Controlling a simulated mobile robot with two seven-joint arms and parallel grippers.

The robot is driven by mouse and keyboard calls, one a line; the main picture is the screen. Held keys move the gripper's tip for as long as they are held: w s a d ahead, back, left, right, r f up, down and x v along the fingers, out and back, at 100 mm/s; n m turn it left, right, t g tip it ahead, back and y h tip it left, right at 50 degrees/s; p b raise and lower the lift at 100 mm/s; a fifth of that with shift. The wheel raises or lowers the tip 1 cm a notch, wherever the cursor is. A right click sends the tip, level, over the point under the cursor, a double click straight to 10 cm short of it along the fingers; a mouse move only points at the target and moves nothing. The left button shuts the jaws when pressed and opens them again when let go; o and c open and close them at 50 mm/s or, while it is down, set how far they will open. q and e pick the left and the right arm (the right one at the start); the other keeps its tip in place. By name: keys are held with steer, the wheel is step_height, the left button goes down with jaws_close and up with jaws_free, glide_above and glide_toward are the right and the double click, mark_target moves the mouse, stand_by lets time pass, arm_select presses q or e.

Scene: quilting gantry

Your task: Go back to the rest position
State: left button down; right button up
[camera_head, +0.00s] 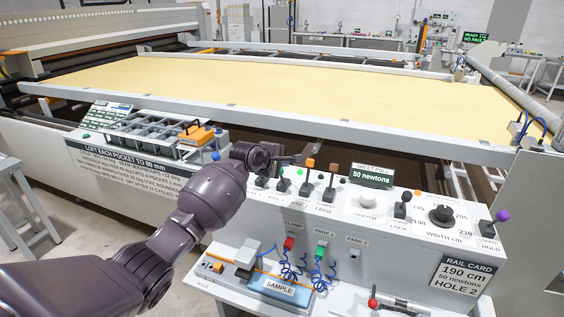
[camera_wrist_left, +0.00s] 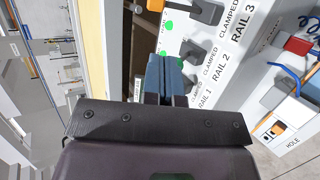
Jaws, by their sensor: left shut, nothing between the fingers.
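My left arm reaches in from the lower left in the head view. Its dark gripper (camera_head: 286,160) is over the left end of the white control panel (camera_head: 335,216), by the row of rail levers. In the left wrist view the blue-grey fingers (camera_wrist_left: 165,75) are together with nothing between them. They are beside the RAIL 1 label. The RAIL 2 lever (camera_wrist_left: 194,51) and RAIL 3 lever (camera_wrist_left: 206,12) stand to the right of the fingertips, by their CLAMPED labels. The fingers may hide part of the RAIL 1 lever; contact cannot be told. My right gripper is not in view.
The yellow quilt (camera_head: 270,88) lies stretched on the gantry behind a long white rail (camera_head: 320,133). A grey tray (camera_head: 155,131) is left of the gripper. A lower shelf holds a SAMPLE block (camera_head: 281,287) and blue coiled cords.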

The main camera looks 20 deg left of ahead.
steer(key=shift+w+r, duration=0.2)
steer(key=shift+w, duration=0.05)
arm_select(q)
step_height(320, 180, up, 6)
steer(key=d+m+t, duration=0.1)
steer(key=m+t, duration=0.2)
steer(key=m, duration=0.5)
steer(key=s+d+f+m+t, duration=0.1)
steer(key=s+f+m, duration=0.1)
steer(key=s+m, duration=0.35)
steer(key=s+a+f+m+g+y, duration=0.1)
steer(key=s+f, duration=0.8)
steer(key=s, duration=0.4)
steer(key=s+a+f+m+g+y, duration=0.1)
steer(key=s+a+f, duration=0.1)
steer(key=s+f, duration=0.7)
steer(key=s+a+f+m+g+y, duration=0.1)
steer(key=s+f, duration=0.8)
steer(key=s, duration=0.9)
steer(key=shift+s+a+f+g+y, duration=0.3)
steer(key=shift+a+f+y, duration=0.1)
steer(key=shift+a+y, duration=0.15)
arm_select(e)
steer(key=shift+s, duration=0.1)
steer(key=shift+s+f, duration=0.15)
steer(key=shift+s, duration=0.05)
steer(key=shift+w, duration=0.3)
